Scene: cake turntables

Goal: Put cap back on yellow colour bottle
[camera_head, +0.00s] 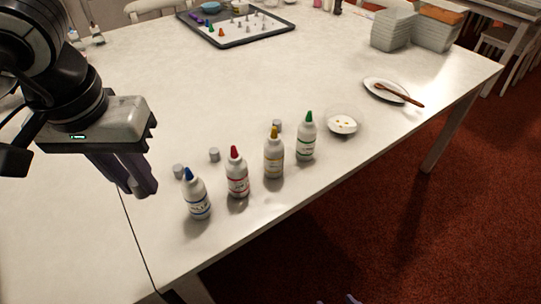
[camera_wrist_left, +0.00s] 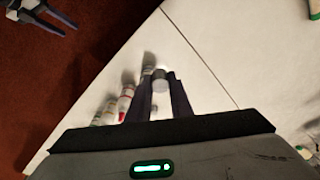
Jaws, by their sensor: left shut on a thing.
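The yellow colour bottle (camera_head: 273,158) stands upright near the table's front edge, its yellow nozzle bare, between the red-tipped bottle (camera_head: 237,175) and the green-tipped bottle (camera_head: 306,140). My left gripper (camera_head: 143,191) is above the table, left of the blue-tipped bottle (camera_head: 197,197) and apart from all bottles. In the left wrist view its fingers are shut on a small grey cap (camera_wrist_left: 160,84); in the head view the fingers hide it. My right gripper (camera_wrist_left: 42,14) is open and empty over the floor; only its fingertips (camera_head: 340,299) show at the head view's bottom edge.
Three grey caps stand behind the bottles: one on the left (camera_head: 179,171), one behind red (camera_head: 214,154), one behind yellow (camera_head: 277,125). A white bowl (camera_head: 342,123) is right of the green-tipped bottle. A plate (camera_head: 372,86) with a brush and a tray (camera_head: 212,40) are farther back.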

